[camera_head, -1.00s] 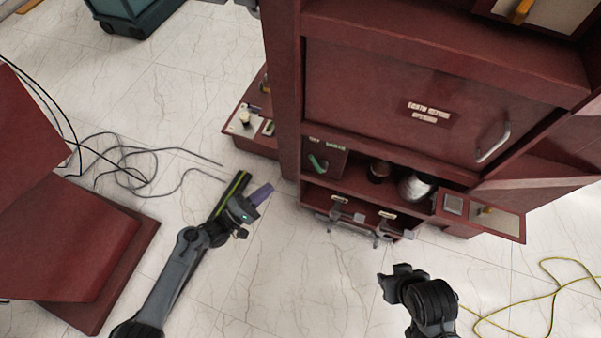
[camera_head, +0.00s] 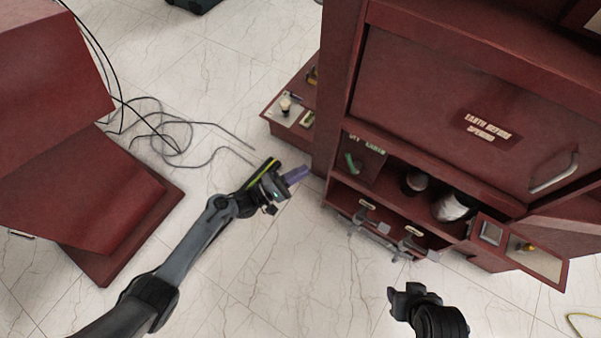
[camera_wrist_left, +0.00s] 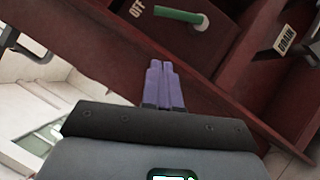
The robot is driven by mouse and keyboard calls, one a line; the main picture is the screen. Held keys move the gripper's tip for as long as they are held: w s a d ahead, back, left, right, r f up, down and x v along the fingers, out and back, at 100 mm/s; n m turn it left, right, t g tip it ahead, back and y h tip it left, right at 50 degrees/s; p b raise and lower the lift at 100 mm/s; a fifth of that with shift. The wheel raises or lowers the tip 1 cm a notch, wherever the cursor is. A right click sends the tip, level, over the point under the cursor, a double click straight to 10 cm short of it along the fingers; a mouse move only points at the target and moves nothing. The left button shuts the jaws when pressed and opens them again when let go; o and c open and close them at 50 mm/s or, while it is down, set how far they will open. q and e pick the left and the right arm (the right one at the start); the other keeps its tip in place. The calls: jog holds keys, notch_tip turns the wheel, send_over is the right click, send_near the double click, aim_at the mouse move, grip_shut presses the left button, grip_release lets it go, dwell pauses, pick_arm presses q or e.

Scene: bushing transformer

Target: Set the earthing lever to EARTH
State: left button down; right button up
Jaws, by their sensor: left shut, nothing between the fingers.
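The earthing lever (camera_head: 352,162) is a small green handle on a dark red panel at the left of the cabinet's open compartment. Labels stand above it; the right one seems to read EARTH. In the left wrist view the green lever (camera_wrist_left: 179,14) lies beside the OFF label (camera_wrist_left: 137,9). My left gripper (camera_head: 297,175) has purple fingers, is shut and empty, and is left of and apart from the lever. In the left wrist view its fingertips (camera_wrist_left: 161,68) point toward the panel below the lever. My right gripper (camera_head: 398,297) is in front of the cabinet; its jaws are unclear.
The red cabinet (camera_head: 440,90) has a large door with a handle (camera_head: 555,173). Below are drawers with grey handles (camera_head: 359,217) and a side flap (camera_head: 535,262). A side shelf (camera_head: 285,110) juts out at its left. Black cables (camera_head: 170,140) lie on the floor.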

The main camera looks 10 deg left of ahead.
pick_arm(q)
jog(key=w+d+r+b, duration=0.3)
jog(key=w+d+b, duration=0.1)
jog(key=d, duration=0.5)
jog(key=shift+d+r, duration=0.2)
